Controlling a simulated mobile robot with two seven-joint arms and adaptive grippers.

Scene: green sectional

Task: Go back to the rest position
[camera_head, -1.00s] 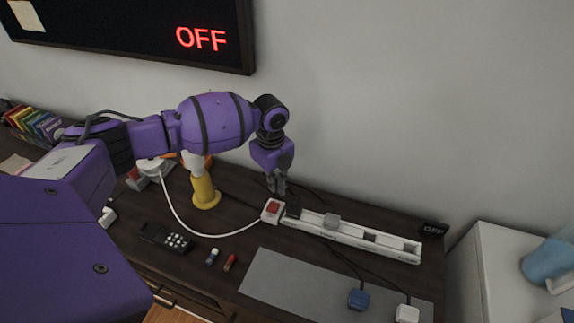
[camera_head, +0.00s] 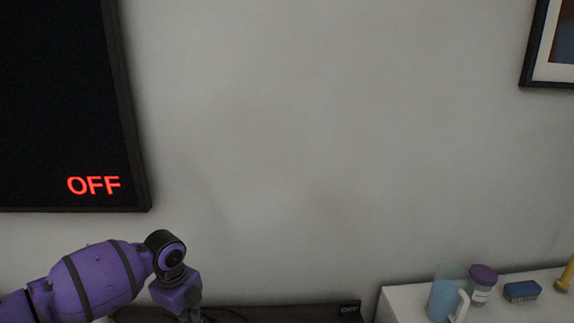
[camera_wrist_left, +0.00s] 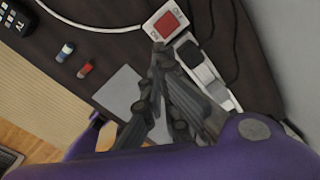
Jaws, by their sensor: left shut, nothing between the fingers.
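My left arm comes in from the lower left of the head view, its gripper cut off by the bottom edge. In the left wrist view my left gripper (camera_wrist_left: 160,58) is shut and empty, its fingertips over the dark desk (camera_wrist_left: 108,45) beside a white power strip (camera_wrist_left: 218,90). The strip's red switch (camera_wrist_left: 166,24) lies just beyond the fingertips; I cannot tell whether they touch it. My right gripper is in neither view.
A black screen (camera_head: 60,110) reading OFF hangs on the wall. A white cabinet (camera_head: 405,304) at right holds a blue pitcher (camera_head: 444,296), a purple-lidded jar (camera_head: 482,284) and a blue brush (camera_head: 522,291). A remote (camera_wrist_left: 14,18) and two small cylinders lie on the desk.

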